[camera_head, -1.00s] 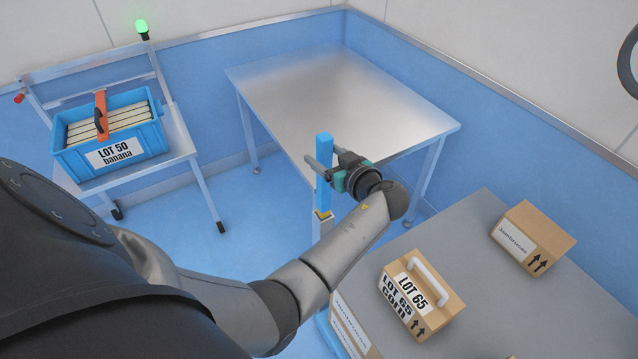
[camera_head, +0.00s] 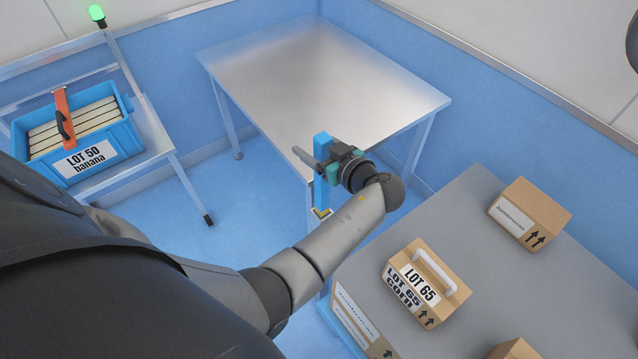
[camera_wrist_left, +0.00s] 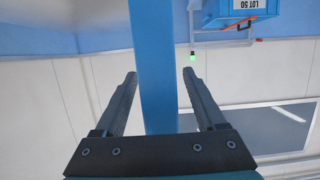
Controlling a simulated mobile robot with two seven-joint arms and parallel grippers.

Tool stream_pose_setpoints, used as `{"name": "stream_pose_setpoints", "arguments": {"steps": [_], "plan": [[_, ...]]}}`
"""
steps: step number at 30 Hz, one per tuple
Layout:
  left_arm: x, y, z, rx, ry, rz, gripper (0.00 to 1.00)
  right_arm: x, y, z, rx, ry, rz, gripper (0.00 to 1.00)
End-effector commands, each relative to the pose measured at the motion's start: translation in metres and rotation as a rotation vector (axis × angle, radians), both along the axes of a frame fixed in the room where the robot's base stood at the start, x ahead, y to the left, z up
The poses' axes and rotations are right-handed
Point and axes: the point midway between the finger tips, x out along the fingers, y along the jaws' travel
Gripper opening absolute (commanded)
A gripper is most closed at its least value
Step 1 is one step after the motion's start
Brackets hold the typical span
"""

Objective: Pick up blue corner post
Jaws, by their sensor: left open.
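In the left wrist view the post (camera_wrist_left: 155,70) passes between the two spread fingers of the left gripper (camera_wrist_left: 160,74), with a gap on each side. My right gripper is not in view.
A bare metal table (camera_head: 330,75) stands just behind the post. A grey table (camera_head: 455,225) at right bears cartons, one a LOT 65 corn box (camera_head: 425,285) with a white handle. A blue LOT 50 banana crate (camera_head: 120,135) sits on a stand at left.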

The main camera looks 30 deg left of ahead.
Motion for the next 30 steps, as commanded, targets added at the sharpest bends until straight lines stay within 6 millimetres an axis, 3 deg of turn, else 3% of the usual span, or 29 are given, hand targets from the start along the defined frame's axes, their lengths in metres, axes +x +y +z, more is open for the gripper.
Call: {"name": "stream_pose_setpoints", "arguments": {"steps": [3, 22, 30], "plan": [[-0.0001, 0.0, -0.0002, 0.0, 0.0, 0.0, 0.72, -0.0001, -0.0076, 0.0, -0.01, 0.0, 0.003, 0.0], [0.0001, 0.0005, 0.0002, 0.0, 0.0, 0.0, 0.02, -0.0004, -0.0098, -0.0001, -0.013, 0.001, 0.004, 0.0], [0.0002, 0.0005, 0.0003, 0.001, 0.0, 0.0, 0.0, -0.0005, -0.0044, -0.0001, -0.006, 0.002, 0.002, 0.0]]}}
